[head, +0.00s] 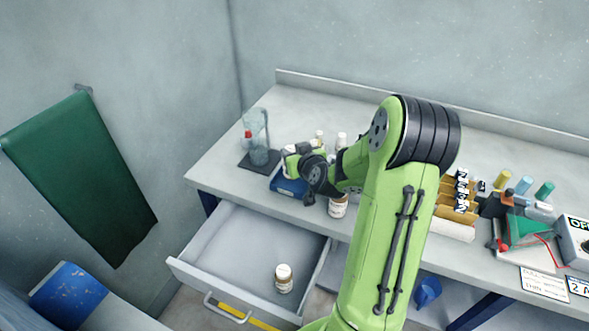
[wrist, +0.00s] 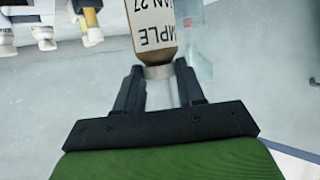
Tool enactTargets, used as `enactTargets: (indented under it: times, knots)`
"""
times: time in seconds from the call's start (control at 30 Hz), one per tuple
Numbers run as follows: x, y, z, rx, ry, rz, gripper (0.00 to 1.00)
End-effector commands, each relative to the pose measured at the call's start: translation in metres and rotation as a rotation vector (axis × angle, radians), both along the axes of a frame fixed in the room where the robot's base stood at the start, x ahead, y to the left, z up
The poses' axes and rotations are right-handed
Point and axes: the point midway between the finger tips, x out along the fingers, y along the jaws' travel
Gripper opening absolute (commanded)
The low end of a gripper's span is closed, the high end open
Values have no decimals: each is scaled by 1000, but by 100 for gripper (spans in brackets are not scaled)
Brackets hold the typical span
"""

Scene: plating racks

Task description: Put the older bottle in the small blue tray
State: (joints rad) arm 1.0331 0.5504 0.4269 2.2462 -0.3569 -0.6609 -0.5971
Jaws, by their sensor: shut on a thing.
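My gripper (wrist: 159,72) is shut on a bottle (wrist: 153,28) by its cap end in the wrist view. The bottle has a white label with dark print, partly readable as "MPLE" and "AN 27", upside down in the picture. In the head view my gripper (head: 296,160) is over the bench beside the small blue tray (head: 288,187), and my arm hides part of that area. Another white-capped bottle (head: 284,278) stands in the open drawer. A further labelled bottle (head: 338,207) stands near the bench's front edge. I cannot compare the dates.
The open grey drawer (head: 215,255) juts out below the bench (head: 225,180). A clear glass piece on a dark base (head: 258,160) stands left of the tray. White bottles (head: 341,140) stand behind my arm. Racks, a red-and-green tool area and a labelled box crowd the right.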

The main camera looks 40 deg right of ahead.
Motion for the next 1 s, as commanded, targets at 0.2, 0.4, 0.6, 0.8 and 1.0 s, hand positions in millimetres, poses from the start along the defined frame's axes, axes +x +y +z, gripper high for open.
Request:
enactTargets:
  times: [0.2, 0.4, 0.6, 0.8, 1.0]
  knots:
    - [0, 0, -38, 3, -1, 0, 0]
    - [0, 0, -38, -1, -2, 0, 0]
    - [0, 0, -42, -1, -2, 0, 0]
    - [0, 0, -41, 0, -1, 0, 64]
    - [0, 0, -41, 0, -1, 0, 64]
